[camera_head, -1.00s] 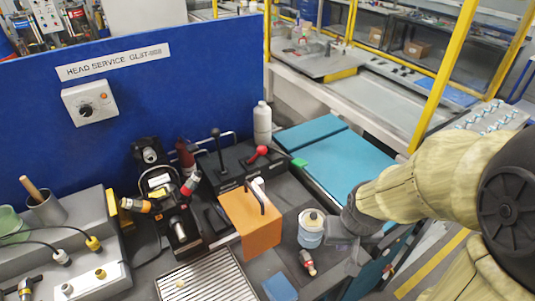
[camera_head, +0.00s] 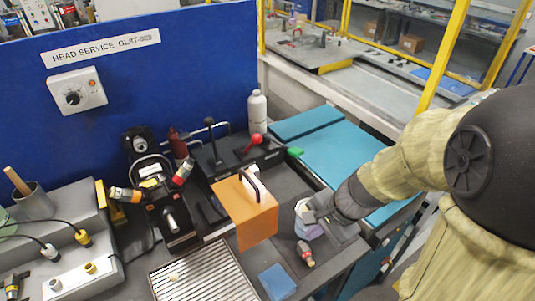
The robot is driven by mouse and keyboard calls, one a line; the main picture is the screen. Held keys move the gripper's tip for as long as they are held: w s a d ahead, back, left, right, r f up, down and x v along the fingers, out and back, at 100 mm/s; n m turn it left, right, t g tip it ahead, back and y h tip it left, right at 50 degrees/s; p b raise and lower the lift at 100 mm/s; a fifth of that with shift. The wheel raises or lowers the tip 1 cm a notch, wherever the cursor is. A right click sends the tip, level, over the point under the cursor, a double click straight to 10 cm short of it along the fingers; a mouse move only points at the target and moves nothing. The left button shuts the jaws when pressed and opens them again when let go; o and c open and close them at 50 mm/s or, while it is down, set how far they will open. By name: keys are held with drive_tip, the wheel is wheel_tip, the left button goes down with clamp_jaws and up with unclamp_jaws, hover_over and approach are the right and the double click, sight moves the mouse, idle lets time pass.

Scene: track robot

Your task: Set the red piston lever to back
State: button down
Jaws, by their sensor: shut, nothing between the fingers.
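The red piston lever (camera_head: 254,141) has a round red knob on a short arm that leans up and to the right. It sits on a dark lever block (camera_head: 232,160) behind the orange box, between a black-knobbed lever (camera_head: 209,123) and a green handle (camera_head: 295,152). My gripper (camera_head: 309,213) is shut and empty. It is to the right and in front of the red lever, well apart from it, in front of or over a white jar (camera_head: 302,207) that it partly hides. I cannot tell whether it touches the jar.
A white bottle (camera_head: 257,112) stands behind the block. A small red-tipped part (camera_head: 305,253) and a blue block (camera_head: 277,282) lie in front. A blue panel (camera_head: 160,95) closes the back.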

drive_tip(key=w+a+r+m+t+y+b, duration=0.1)
drive_tip(key=w+m+t, duration=0.3)
drive_tip(key=w+m, duration=0.4)
drive_tip(key=w+a+r+m+t+y+b, duration=0.1)
drive_tip(key=w+r+m+t+y+b, duration=0.3)
drive_tip(key=w+m, duration=0.3)
drive_tip(key=shift+w+m+t, duration=0.3)
drive_tip(key=shift+w+m, duration=0.1)
drive_tip(key=shift+m, duration=0.3)
drive_tip(key=shift+a, duration=0.15)
drive_tip(key=w+a+f+p, duration=0.1)
drive_tip(key=w+a+p, duration=0.2)
drive_tip(key=w+a, duration=0.5)
drive_tip(key=shift+w+a+f, duration=0.25)
drive_tip(key=shift+w+a, duration=0.15)
drive_tip(key=shift+w, duration=0.4)
drive_tip(key=shift+w+r+p, duration=0.1)
drive_tip(key=shift+r+p, duration=0.05)
drive_tip(key=shift+p, duration=0.2)
